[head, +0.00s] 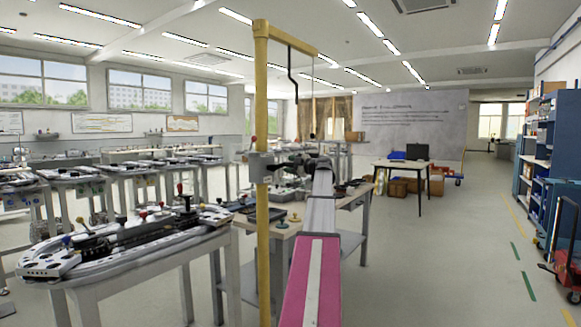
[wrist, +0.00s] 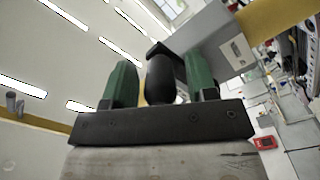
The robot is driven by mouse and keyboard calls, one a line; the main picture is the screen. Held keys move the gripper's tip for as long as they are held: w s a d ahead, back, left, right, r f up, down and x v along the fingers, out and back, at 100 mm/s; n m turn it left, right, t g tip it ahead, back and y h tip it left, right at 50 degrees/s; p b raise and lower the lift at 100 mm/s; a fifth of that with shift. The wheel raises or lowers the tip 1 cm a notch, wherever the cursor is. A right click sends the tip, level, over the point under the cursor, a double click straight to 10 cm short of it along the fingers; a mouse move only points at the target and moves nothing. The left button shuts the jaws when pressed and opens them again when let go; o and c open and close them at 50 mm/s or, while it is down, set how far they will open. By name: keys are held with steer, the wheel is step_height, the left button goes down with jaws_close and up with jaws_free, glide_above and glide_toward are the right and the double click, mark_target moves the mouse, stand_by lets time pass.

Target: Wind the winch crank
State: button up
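The winch is a grey box (head: 262,167) fixed to a yellow post (head: 262,120). In the wrist view the box (wrist: 222,45) is at the upper right, with a pale label on it. The black crank handle (wrist: 161,80) stands between the two green fingers of my gripper (wrist: 160,82). A narrow gap seems to show beside the handle, so the fingers look open around it rather than closed on it. In the head view my gripper (head: 298,164) is beside the winch box at the post; the crank is small and dark there and partly hidden by the gripper.
A workbench (head: 285,222) with small parts stands behind the post. A white track table (head: 120,240) is at left.

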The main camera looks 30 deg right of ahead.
steer(key=v, duration=1)
steer(key=shift+s+d, duration=0.2)
steer(key=shift+s, duration=0.15)
